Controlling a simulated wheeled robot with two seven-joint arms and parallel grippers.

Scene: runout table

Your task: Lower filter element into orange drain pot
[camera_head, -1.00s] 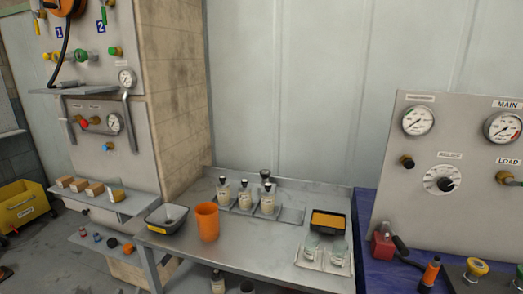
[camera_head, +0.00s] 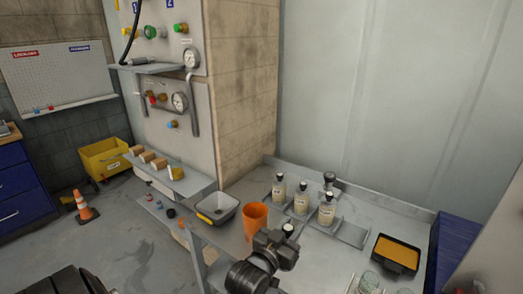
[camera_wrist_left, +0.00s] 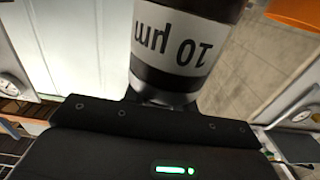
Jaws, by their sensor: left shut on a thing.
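The orange drain pot (camera_head: 255,217) stands upright on the metal table in the head view. An orange rim (camera_wrist_left: 295,12) shows at the top right of the left wrist view. My left gripper (camera_head: 285,246) is just right of the pot and nearer the camera, covering a little of its lower side. It is shut on the filter element (camera_wrist_left: 178,45), a cylinder with dark bands and a pale label reading "10 µm", upside down in the wrist view. In the head view the gripper mostly hides the element. The element is outside the pot. My right gripper is not in view.
A grey tray (camera_head: 217,207) stands left of the pot. Several labelled bottles (camera_head: 301,198) stand in a rack behind the gripper. A black tray with an orange inside (camera_head: 397,254) and glass jars (camera_head: 369,283) are at the right. A gauge panel (camera_head: 185,110) rises at the back left.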

